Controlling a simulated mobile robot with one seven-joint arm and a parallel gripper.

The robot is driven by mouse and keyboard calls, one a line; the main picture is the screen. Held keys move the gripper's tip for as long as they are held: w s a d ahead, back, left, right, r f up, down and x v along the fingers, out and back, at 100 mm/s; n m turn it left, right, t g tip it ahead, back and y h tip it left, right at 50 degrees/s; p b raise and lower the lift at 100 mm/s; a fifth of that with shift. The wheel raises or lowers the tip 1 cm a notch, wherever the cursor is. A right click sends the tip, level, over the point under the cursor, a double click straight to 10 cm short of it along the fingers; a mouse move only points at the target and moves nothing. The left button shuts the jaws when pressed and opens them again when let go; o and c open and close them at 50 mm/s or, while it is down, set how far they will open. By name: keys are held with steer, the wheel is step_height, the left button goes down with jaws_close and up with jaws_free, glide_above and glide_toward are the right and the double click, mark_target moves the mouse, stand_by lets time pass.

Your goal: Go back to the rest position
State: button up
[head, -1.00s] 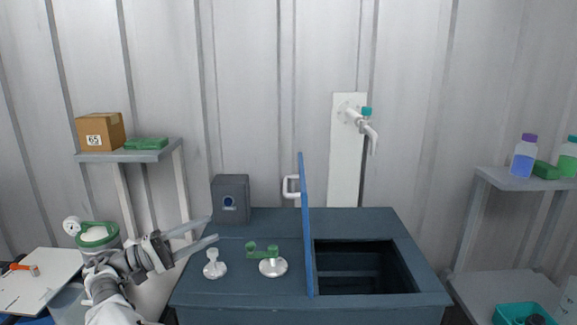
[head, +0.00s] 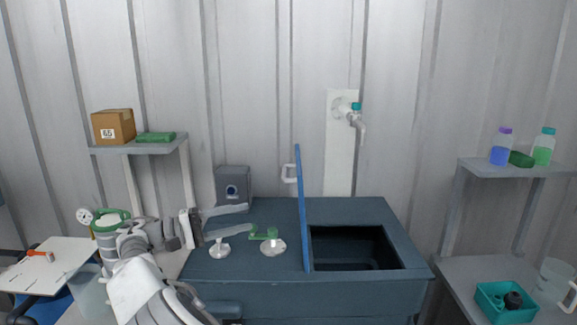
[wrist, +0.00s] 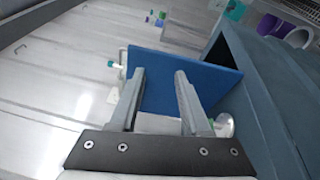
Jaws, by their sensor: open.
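My gripper (head: 226,222) is open and empty in the head view, at the left end of the dark blue-grey cabinet (head: 250,290). Its fingers point right, above the cabinet top. They hide part of a small white stand (head: 219,249) and of the grey box behind. In the wrist view my gripper (wrist: 160,98) shows two separate fingers with nothing between them but background. Beyond them is the raised blue lid (wrist: 172,75), which stands upright beside the open basin in the head view (head: 301,210).
A white stand with a green clamp (head: 273,248) is close right of my fingers. The grey box (head: 233,185) stands behind. A left shelf (head: 120,150) holds a carton (head: 113,126). Right are bottles (head: 501,147) on a shelf and a teal bin (head: 505,302). A tap (head: 356,118) is on the wall.

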steer(key=s+d+r+m+g+y, duration=0.1)
steer(key=s+d+g+y, duration=0.15)
steer(key=d, duration=0.55)
steer(key=s+d+r+g+y, duration=0.1)
steer(key=d+y, duration=0.2)
steer(key=d, duration=0.5)
steer(key=s+d+r+m+g+y, duration=0.1)
steer(key=s+d+g+y, duration=0.15)
steer(key=d, duration=0.55)
steer(key=s+f+m+t+y, duration=0.1)
steer(key=s+t+y, duration=0.2)
steer(key=s, duration=1)
steer(key=s+d+f+m+t+y, duration=0.1)
steer(key=s+y, duration=0.5)
steer(key=s, duration=0.7)
steer(key=shift+d+f+m+t+y, duration=0.2)
steer(key=shift+f+m+t+y, duration=0.2)
steer(key=shift+f+m+t, duration=0.45)
steer(key=shift+w+a, duration=0.1)
